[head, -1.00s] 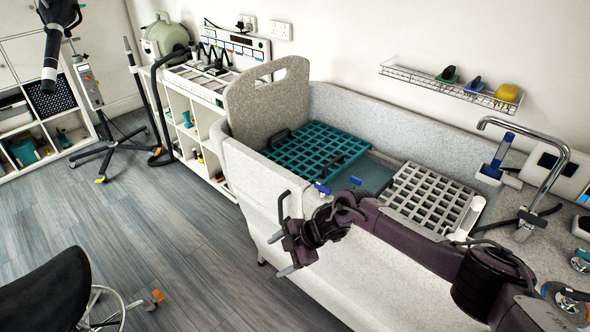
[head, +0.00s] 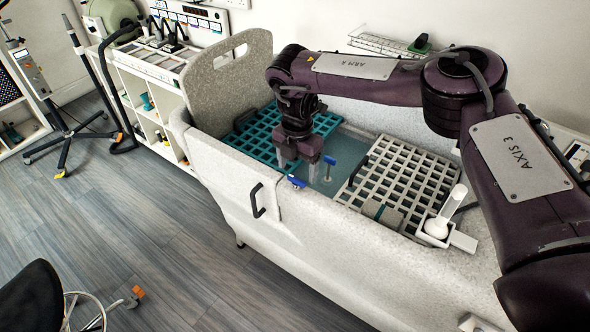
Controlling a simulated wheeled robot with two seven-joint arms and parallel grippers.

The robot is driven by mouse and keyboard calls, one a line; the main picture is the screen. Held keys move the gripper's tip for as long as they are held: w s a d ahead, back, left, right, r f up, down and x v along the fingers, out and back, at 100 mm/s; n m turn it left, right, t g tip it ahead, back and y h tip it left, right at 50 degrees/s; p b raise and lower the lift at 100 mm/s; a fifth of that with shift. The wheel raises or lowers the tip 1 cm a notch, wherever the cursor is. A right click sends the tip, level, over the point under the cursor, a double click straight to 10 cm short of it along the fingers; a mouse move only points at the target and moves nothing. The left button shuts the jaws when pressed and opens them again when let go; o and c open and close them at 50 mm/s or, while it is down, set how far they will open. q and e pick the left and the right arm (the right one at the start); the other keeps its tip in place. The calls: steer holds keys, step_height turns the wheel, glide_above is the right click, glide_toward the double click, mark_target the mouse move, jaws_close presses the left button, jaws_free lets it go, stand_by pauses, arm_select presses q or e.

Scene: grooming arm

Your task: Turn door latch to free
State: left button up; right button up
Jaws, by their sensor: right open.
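The grey speckled tub (head: 340,235) has a front door with a black handle (head: 257,200). A blue latch lever (head: 296,181) sits on the front rim at the door's right edge; I cannot tell its exact turn. A second blue-topped piece (head: 329,160) stands on a thin post inside the tub. My right gripper (head: 298,165) points down over the tub, just behind the rim latch and left of the blue-topped post. Its two fingers are apart with nothing seen between them. My left gripper is out of view.
A teal grid (head: 262,143) and a pale grid (head: 412,170) lie in the tub with a gap between them. A white bottle-like item (head: 447,212) stands on the right front rim. The tub's high end panel (head: 225,85) rises at left. Floor in front is clear near the door.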

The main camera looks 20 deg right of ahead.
mark_target(297, 178)
step_height(297, 178, down, 2)
steer(key=shift+w+f, duration=0.15)
steer(key=shift+f, duration=0.05)
steer(key=shift+f+p, duration=0.3)
steer(key=shift+f, duration=0.15)
steer(key=shift+c, duration=0.4)
steer(key=c, duration=0.9)
